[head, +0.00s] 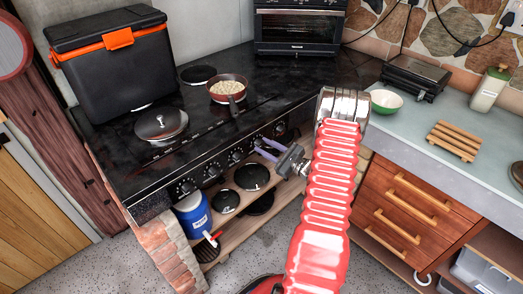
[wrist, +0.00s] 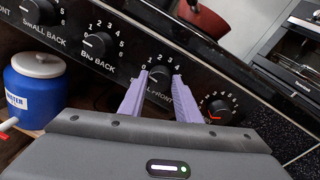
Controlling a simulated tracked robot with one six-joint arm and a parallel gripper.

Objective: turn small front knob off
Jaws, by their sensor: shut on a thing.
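The small front knob (wrist: 160,79) is a black dial with white numbers around it and a partly covered "…ALL FRONT" label below, on the black stove front panel (wrist: 125,52). My gripper (wrist: 162,82) has purple fingers, one on each side of this knob, shut on it. In the head view my gripper (head: 264,148) reaches the panel right of centre, with the knob mostly hidden by the fingers. The knob's pointer is not clear. Another knob (wrist: 220,110) with a red mark sits to its right, and the big back knob (wrist: 97,45) to its left.
A red pan (head: 228,89) of pale food and a lidded pot (head: 160,125) stand on the stove top. A black cooler box (head: 110,70) and an oven (head: 299,28) stand behind. A blue canister (head: 194,217) and dark pans (head: 252,177) sit on the shelf below.

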